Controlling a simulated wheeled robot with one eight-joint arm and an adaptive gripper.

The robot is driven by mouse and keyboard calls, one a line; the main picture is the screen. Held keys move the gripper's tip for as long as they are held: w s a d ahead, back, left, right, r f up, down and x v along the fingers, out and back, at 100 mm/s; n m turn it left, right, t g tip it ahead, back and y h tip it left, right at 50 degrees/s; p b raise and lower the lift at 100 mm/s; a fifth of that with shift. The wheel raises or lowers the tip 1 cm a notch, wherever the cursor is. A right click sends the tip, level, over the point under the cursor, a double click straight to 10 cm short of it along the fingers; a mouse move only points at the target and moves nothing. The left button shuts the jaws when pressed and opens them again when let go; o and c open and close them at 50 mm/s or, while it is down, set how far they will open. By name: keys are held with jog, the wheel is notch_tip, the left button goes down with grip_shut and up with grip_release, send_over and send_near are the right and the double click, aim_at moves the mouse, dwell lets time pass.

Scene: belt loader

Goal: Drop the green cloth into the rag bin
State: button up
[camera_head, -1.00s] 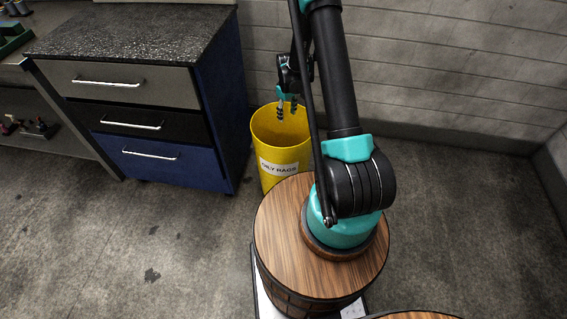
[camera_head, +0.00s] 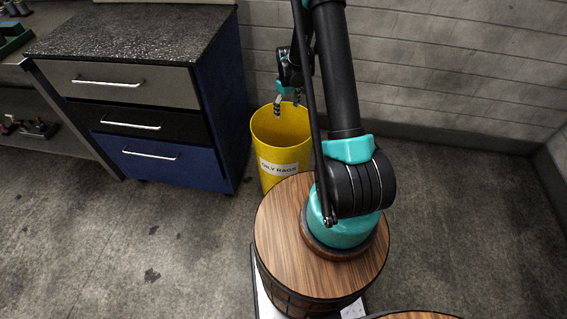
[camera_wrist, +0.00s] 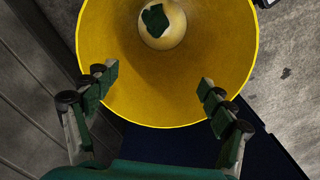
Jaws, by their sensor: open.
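The rag bin (camera_head: 283,156) is a yellow round bin with an "OILY RAGS" label, standing on the floor beside the cabinet. The green cloth (camera_wrist: 155,18) lies at the bottom inside the bin in the wrist view; it is hidden in the head view. The bin's yellow wall also shows in the wrist view (camera_wrist: 110,40). My gripper (camera_head: 287,102) is above the bin's opening, pointing down, with nothing between its fingers. In the wrist view the gripper (camera_wrist: 158,84) has its fingers wide apart over the bin's near rim.
A cabinet (camera_head: 150,115) with grey, black and blue drawers and a dark speckled top stands left of the bin. A block wall (camera_head: 450,70) is close behind. The floor (camera_head: 120,240) at the front left is clear.

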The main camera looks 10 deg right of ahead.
jog(key=shift+r, duration=1.45)
jog(key=shift+r, duration=0.15)
notch_tip(320, 180, up, 12)
